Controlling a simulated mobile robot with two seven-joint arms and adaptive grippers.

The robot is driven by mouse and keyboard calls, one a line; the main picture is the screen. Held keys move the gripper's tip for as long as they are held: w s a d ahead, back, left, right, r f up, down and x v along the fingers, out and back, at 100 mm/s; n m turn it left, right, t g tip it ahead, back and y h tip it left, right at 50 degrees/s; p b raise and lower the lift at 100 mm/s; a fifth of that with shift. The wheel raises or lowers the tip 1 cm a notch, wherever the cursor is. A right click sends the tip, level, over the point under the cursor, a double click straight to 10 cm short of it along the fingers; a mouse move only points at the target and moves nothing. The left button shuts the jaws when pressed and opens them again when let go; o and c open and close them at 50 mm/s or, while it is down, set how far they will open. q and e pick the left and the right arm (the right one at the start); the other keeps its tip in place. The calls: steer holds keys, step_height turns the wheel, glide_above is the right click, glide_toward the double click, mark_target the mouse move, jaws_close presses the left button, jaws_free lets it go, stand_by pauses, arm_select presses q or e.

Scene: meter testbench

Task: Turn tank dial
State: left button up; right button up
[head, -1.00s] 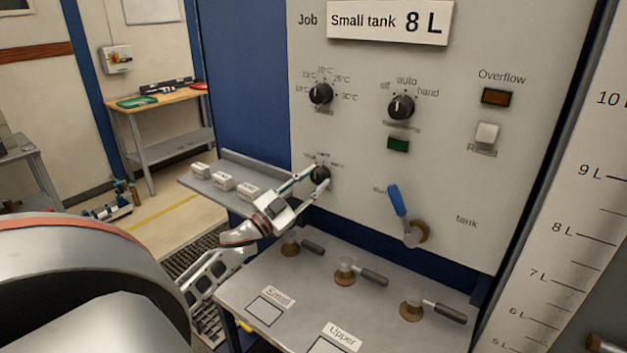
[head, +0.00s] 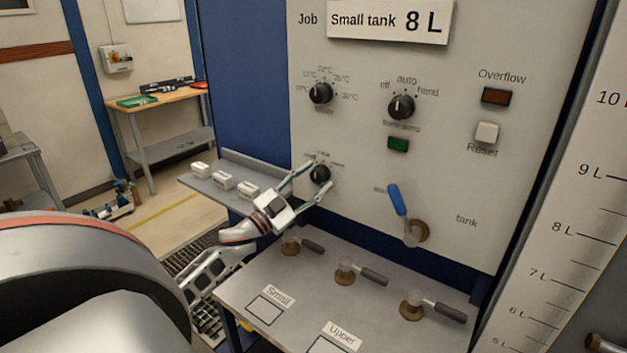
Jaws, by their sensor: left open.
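A small black dial (head: 320,174) sits low on the left of the grey panel, below the temperature dial. Its label is too small and partly hidden to read. My left gripper (head: 322,174) is open, with one finger above and left of the dial and the other below and right of it. The fingers look apart from the knob. The blue-handled lever (head: 397,200) stands to the right, next to the word "tank". My right gripper is not in view.
The temperature dial (head: 320,93) and an off/auto/hand dial (head: 401,106) are above. A shelf with white labelled blocks (head: 223,181) is left of the gripper. Several valves with grey handles (head: 371,276) rise from the bench (head: 240,292) below.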

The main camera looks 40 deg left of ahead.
arm_select(q)
steer(key=v, duration=1.2)
stand_by(0.4)
